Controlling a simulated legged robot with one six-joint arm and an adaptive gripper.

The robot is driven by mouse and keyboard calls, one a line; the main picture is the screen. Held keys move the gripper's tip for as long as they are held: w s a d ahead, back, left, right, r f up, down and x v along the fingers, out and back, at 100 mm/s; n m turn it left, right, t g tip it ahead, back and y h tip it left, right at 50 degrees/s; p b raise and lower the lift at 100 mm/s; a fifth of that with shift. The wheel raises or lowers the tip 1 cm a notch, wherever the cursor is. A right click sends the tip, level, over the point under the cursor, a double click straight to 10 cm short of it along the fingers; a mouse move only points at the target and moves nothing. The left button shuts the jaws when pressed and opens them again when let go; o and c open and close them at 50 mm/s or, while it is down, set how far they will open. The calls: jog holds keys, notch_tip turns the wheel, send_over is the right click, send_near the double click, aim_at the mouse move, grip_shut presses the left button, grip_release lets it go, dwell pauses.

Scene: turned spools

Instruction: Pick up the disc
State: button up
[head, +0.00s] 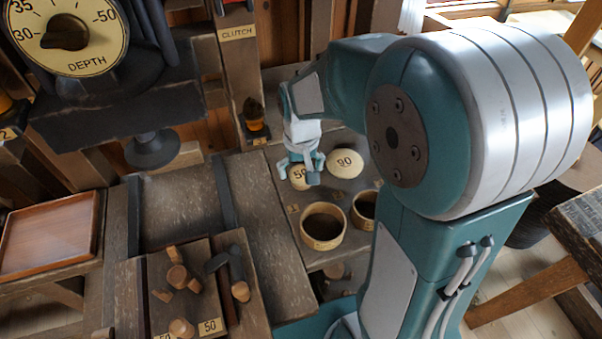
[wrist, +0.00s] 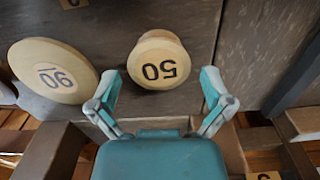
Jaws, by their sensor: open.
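Two pale round wooden discs lie on the dark wooden bench. The disc marked 50 (head: 298,179) is partly hidden by my gripper (head: 300,170) in the head view. In the wrist view the 50 disc (wrist: 158,61) lies just ahead of and between the fingertips of my gripper (wrist: 160,82), with its number upside down. The disc marked 90 (head: 345,163) lies to the right of it in the head view. In the wrist view the 90 disc (wrist: 54,72) is at left, outside the fingers. My gripper is open and holds nothing; I cannot tell its exact height above the disc.
Two round wooden cups (head: 323,227) (head: 365,209) stand nearer on the bench. A DEPTH dial (head: 95,35) and CLUTCH post (head: 236,55) stand behind.

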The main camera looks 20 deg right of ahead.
aim_at(301, 173)
jog(key=shift+f, duration=0.25)
dwell(0.3)
jog(key=c, duration=0.4)
jog(key=shift+c, duration=0.2)
jog(key=shift+r, duration=0.15)
jog(key=shift+r, duration=0.35)
notch_tip(301, 173, up, 3)
jog(key=shift+f, duration=0.2)
jog(key=s+d+r, duration=0.2)
jog(key=s+r, duration=0.8)
jog(key=s, duration=0.4)
